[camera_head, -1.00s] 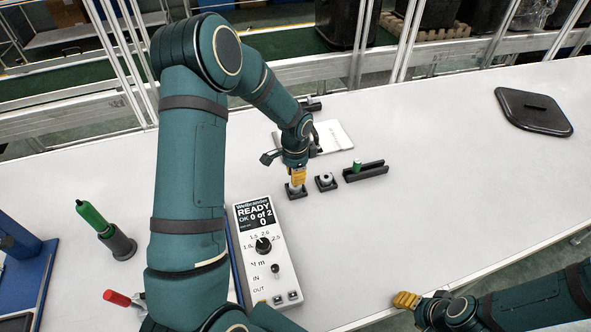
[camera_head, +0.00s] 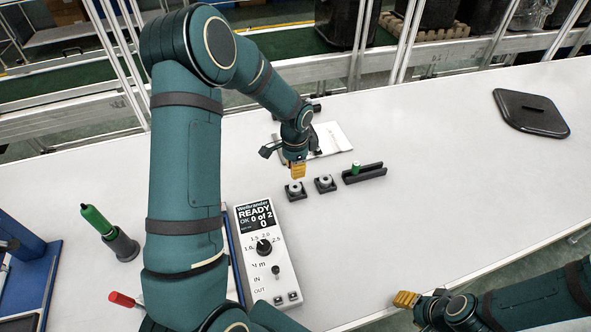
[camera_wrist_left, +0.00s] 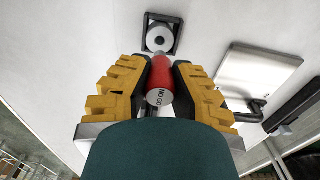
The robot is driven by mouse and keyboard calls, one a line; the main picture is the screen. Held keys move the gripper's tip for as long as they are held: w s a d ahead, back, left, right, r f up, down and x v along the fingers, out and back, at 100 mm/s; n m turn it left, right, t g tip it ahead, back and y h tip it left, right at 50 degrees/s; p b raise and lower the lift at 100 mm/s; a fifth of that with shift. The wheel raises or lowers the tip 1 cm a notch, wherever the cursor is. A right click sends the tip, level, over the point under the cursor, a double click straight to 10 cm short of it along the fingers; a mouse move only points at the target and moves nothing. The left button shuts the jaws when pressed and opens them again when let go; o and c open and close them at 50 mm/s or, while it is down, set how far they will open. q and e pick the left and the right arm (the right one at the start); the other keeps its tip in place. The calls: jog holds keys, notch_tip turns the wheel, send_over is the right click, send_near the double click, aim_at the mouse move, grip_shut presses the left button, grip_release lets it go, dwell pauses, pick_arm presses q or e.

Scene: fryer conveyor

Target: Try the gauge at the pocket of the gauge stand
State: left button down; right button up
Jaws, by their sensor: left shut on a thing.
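My left gripper (camera_head: 298,174) is shut on a red cylindrical gauge (camera_wrist_left: 160,76), whose end face carries a "NO GO" mark in the left wrist view. It hangs a little above a small black square block with a grey ring (camera_head: 295,190), apart from it; the block also shows ahead of the gauge in the wrist view (camera_wrist_left: 160,37). A second ring block (camera_head: 325,183) stands to its right. Further right is a long dark stand (camera_head: 374,174) with a green cylinder (camera_head: 356,168) upright near its left end. My right gripper (camera_head: 405,299) is at the table's front edge; its opening is unclear.
A white control box (camera_head: 270,263) reads "READY, OK 0 of 2". A green-handled tool (camera_head: 95,219) stands in a dark holder at left. A white plate (camera_head: 332,138) lies behind the left gripper. A black lid (camera_head: 531,112) lies at far right; the table between is clear.

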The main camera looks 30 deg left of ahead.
pick_arm(q)
jog(key=shift+r, duration=0.1)
jog(key=shift+r+p, duration=0.35)
jog(key=shift+p, duration=0.15)
notch_tip(320, 180, up, 3)
jog(key=p, duration=0.3)
jog(key=shift+f, duration=0.35)
jog(key=shift+f, duration=0.1)
jog(key=shift+f+b, duration=2.5)
jog(key=shift+f, duration=0.6)
jog(key=shift+f+b, duration=0.45)
jog(key=shift+b, duration=0.1)
jog(key=shift+s+f, duration=0.1)
jog(key=shift+f, duration=0.1)
dwell(0.5)
